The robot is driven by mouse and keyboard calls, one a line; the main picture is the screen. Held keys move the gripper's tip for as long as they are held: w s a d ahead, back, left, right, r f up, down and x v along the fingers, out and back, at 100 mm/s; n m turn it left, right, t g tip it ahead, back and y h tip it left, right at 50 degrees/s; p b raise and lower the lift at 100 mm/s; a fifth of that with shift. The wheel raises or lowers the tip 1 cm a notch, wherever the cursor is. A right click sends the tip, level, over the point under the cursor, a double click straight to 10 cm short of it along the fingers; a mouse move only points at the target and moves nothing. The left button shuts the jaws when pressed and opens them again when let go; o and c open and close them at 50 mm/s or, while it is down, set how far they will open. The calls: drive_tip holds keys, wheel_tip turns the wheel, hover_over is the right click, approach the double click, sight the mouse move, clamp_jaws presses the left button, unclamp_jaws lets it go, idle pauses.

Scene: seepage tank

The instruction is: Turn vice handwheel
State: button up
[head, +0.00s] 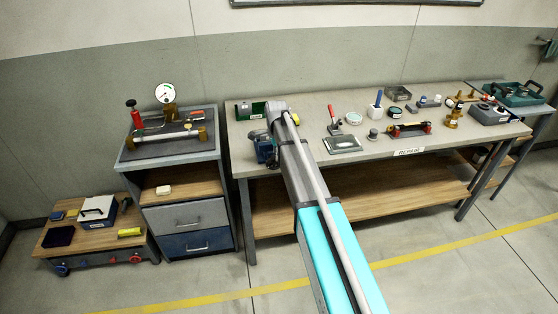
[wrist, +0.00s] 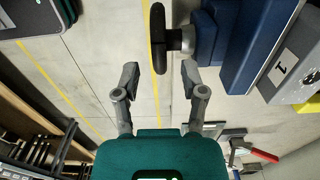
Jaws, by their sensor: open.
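The vice handwheel (wrist: 157,50) shows nearly edge-on in the wrist view, a thin black rim on a dark hub. The hub joins the blue vice (wrist: 208,38) to its right. In the head view the blue vice (head: 264,150) sits at the bench's left front edge, partly beside my arm. My gripper (wrist: 160,80) is open and empty. Its two grey fingers are spread left and right of the wheel's line, and the near end of the rim lies around the level of the fingertips, between them. No contact shows. In the head view my arm hides the fingers.
The bench (head: 325,105) holds a red-handled lever device (head: 333,118), a grey tray (head: 342,144) and several fittings to the right. A drawer cabinet (head: 185,215) with a gauge (head: 165,94) stands left. A low cart (head: 95,230) is farther left. The floor in front is clear.

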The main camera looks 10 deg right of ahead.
drive_tip(key=shift+f+b, duration=0.5)
drive_tip(key=shift+f, duration=0.25)
clamp_jaws()
drive_tip(key=shift+d, duration=0.5)
drive_tip(key=shift+a, duration=0.4)
